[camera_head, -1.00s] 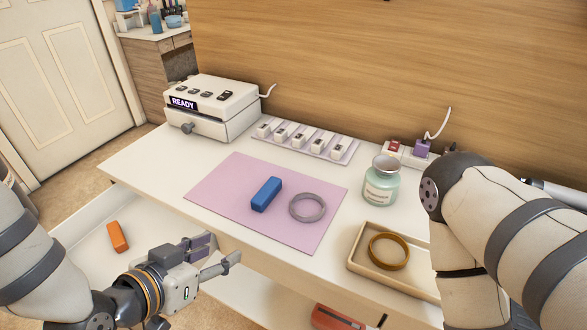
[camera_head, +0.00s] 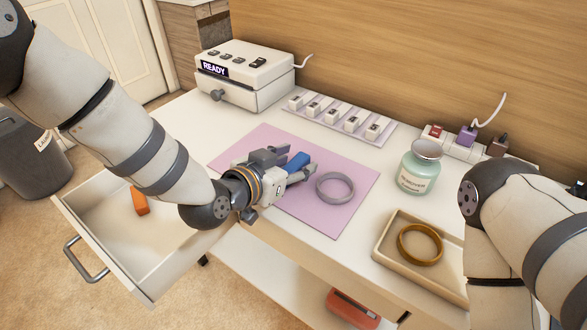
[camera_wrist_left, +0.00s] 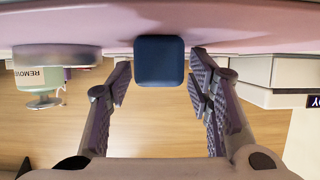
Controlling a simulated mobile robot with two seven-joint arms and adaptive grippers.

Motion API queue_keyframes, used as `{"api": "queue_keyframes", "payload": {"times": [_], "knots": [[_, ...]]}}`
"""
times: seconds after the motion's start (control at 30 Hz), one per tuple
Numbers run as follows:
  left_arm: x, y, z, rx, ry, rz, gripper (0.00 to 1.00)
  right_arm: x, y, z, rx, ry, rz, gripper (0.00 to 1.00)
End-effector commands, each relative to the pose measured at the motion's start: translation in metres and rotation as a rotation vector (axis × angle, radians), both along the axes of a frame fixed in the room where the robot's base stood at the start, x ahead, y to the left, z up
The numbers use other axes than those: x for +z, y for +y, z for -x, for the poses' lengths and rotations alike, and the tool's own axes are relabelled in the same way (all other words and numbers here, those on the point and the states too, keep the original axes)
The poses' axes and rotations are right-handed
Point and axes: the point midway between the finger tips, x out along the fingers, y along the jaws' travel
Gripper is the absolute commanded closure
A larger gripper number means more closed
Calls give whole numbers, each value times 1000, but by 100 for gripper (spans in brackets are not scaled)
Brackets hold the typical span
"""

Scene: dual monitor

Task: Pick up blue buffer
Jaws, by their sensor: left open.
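The blue buffer (camera_head: 298,160) is a small blue block lying on the pink mat (camera_head: 339,216). My left gripper (camera_head: 283,162) is open at the block, with its fingers reaching over the mat. In the left wrist view the end of the blue buffer (camera_wrist_left: 159,61) faces the camera, between and just beyond the two spread fingertips (camera_wrist_left: 160,80). A gap shows on each side of it. Part of the block is hidden by the gripper in the head view. My right arm shows at the right, but its gripper is out of view.
A grey ring (camera_head: 335,188) lies on the mat right of the block. A jar (camera_head: 418,167), a tray (camera_head: 392,258) with a brass ring (camera_head: 420,244) and a white READY device (camera_head: 245,75) stand around. An open drawer (camera_head: 140,282) holds an orange block (camera_head: 140,201).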

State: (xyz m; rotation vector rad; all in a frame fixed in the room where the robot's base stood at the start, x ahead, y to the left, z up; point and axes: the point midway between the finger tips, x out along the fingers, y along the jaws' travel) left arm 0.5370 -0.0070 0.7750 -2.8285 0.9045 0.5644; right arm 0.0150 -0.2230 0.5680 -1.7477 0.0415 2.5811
Motion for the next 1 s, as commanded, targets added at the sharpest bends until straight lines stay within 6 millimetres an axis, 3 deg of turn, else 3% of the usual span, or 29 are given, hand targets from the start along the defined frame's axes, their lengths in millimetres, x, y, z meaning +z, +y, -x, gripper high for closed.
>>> {"api": "queue_keyframes", "payload": {"times": [0.1,0.27,0.67,0.87,1.0], "knots": [[1,0,0,0,-1,0,56,0,0,0,0,-1,0,35],[1,0,0,0,-1,0,92,1,0,0,0,-1,0,35],[5,0,0,-1,-3,0,92,1,0,-1,0,-4,0,35],[40,0,0,-2,-10,0,92,9,0,-8,0,-25,0,35],[82,6,32,-3,-16,0,92,24,0,-22,-1,-72,0,35]]}}
